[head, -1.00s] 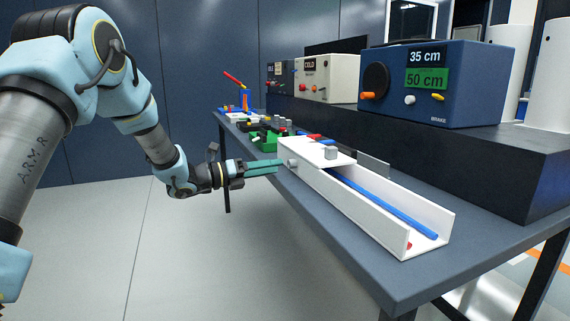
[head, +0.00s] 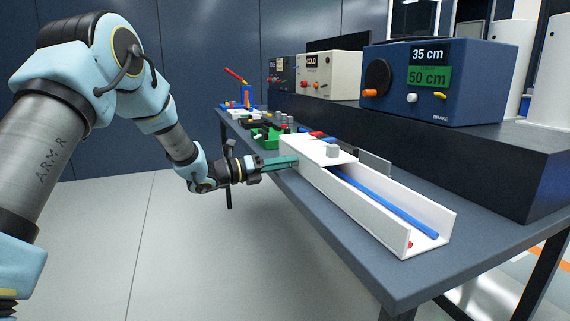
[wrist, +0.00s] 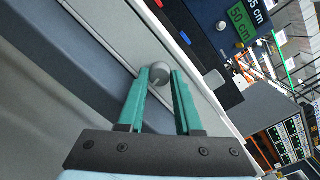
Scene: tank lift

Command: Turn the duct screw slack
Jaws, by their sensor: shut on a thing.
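The white duct (head: 320,178) lies along the table edge, open at its near end, with a blue rod (head: 385,203) inside. My gripper (head: 293,161) reaches its left side wall with green fingers. In the wrist view, my gripper (wrist: 161,74) is shut on the duct screw (wrist: 159,76), a round grey knob on the side wall, between the fingertips. In the head view the fingers hide this screw.
The dark table (head: 400,280) has bare room in front of the duct. A blue box (head: 440,85) with 35 cm and 50 cm labels stands on a dark ledge behind. Green and red parts (head: 266,136) lie beyond the duct. The floor at left is clear.

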